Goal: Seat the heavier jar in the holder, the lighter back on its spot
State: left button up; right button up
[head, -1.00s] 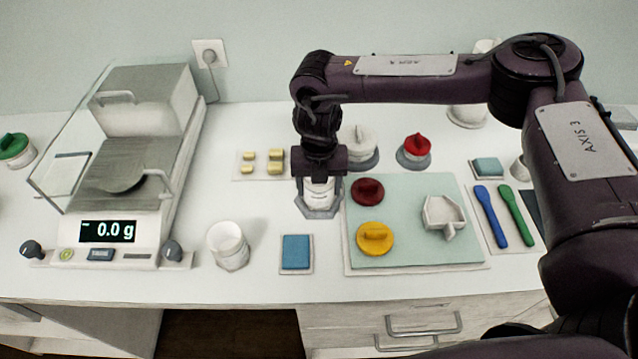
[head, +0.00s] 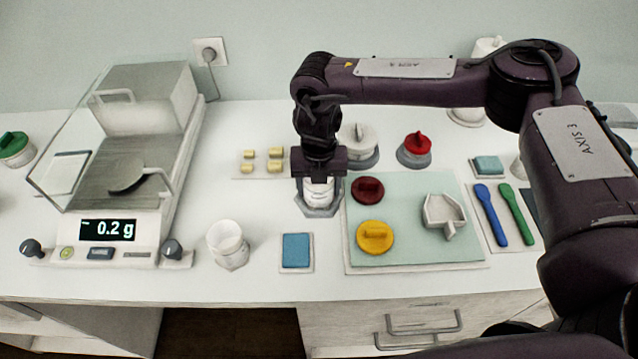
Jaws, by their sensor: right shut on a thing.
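My right gripper (head: 318,180) points down and is shut on a white jar (head: 318,192). The jar is upright at a grey hexagonal holder (head: 318,211) left of the green mat; whether it is fully seated I cannot tell. Another open white jar (head: 228,243) stands on a hexagonal base at the front, right of the balance. The balance (head: 125,190) has an empty pan, and its display (head: 107,230) reads 0.2 g. My left gripper is out of view.
The green mat (head: 410,255) holds a dark red lid (head: 368,189), a yellow lid (head: 375,237) and a white scoop tray (head: 443,215). A blue pad (head: 296,251) lies in front. Blue and green spatulas (head: 490,214) lie right.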

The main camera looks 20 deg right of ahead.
jog(key=o, duration=1.2)
